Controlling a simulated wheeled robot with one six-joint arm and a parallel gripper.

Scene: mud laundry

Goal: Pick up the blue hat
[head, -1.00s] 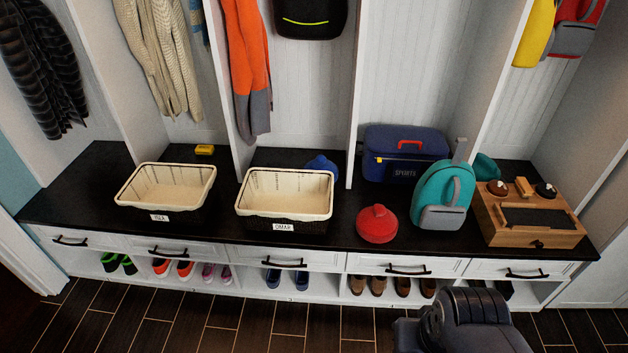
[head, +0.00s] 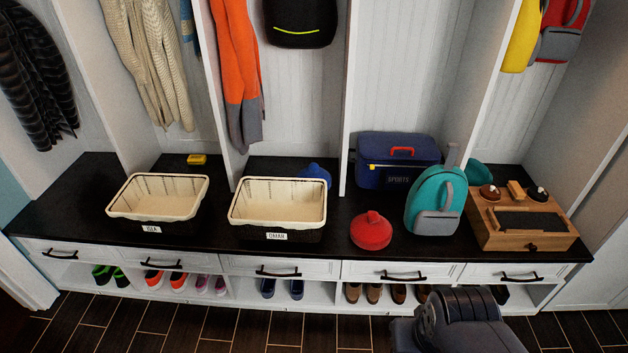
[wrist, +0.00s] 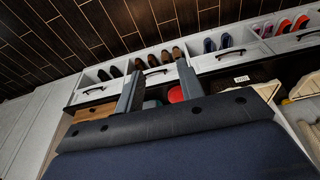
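The blue hat (head: 315,174) sits on the black bench top in the head view, behind the right end of the basket labelled OMAR (head: 277,206). The basket hides its lower part. I cannot make out the hat in the wrist view. My gripper (wrist: 155,82) shows in the wrist view with its two fingers apart and nothing between them. It is away from the bench, and the hat is not near its fingers. In the head view only part of my arm shows at the bottom right, and the gripper is not visible there.
A red hat (head: 371,231), a teal backpack (head: 435,205), a blue SPORTS cooler (head: 397,163) and a wooden box (head: 523,222) stand right of the basket. Another basket (head: 157,198) and a small yellow object (head: 197,159) are at left. Shoes fill cubbies below. White dividers separate the bays.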

